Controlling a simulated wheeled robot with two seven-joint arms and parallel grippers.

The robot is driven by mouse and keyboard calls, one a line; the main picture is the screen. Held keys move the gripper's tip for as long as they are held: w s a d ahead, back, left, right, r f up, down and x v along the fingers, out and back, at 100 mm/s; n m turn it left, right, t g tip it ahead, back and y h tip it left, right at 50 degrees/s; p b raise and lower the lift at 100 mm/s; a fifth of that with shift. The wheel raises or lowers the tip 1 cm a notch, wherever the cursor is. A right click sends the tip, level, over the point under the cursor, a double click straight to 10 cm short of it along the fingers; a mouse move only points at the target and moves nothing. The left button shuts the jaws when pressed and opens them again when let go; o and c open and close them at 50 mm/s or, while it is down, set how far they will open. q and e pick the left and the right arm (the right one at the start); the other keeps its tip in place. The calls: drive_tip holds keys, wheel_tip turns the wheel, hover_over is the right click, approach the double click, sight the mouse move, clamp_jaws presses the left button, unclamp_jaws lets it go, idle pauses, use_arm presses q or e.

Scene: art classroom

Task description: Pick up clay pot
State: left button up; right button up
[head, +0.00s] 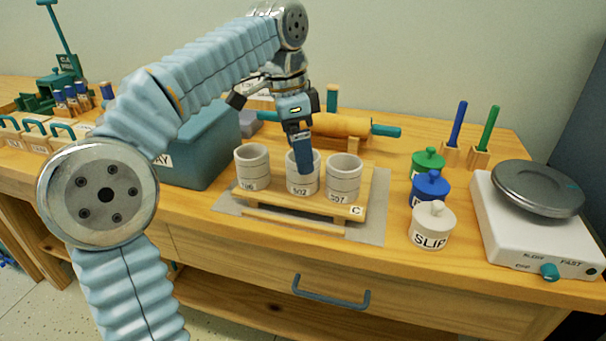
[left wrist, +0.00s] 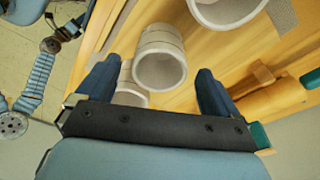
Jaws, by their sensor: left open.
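Three pale grey clay pots stand upright in a row on a wooden board: the left pot (head: 253,172), the middle pot (head: 302,187) labelled 502 and the right pot (head: 343,183). My left gripper (head: 304,168) points down at the middle pot, its finger covering part of the rim. A second pot (left wrist: 130,97) is partly hidden behind the gripper body, and a third (left wrist: 228,10) is cut off at the top. My right gripper is not in view.
The wooden board (head: 268,205) rests on a grey mat (head: 375,225). A teal box (head: 205,150) stands close on the left, and a rolling pin (head: 345,125) lies behind. Lidded jars (head: 431,228) and a white wheel machine (head: 520,235) stand to the right.

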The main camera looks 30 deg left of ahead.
sight(298, 184)
use_arm(q)
drive_tip(key=f, duration=0.5)
drive_tip(key=shift+w+d+b, duration=0.35)
drive_tip(key=shift+w+d, duration=0.05)
drive_tip(key=c, duration=1.1)
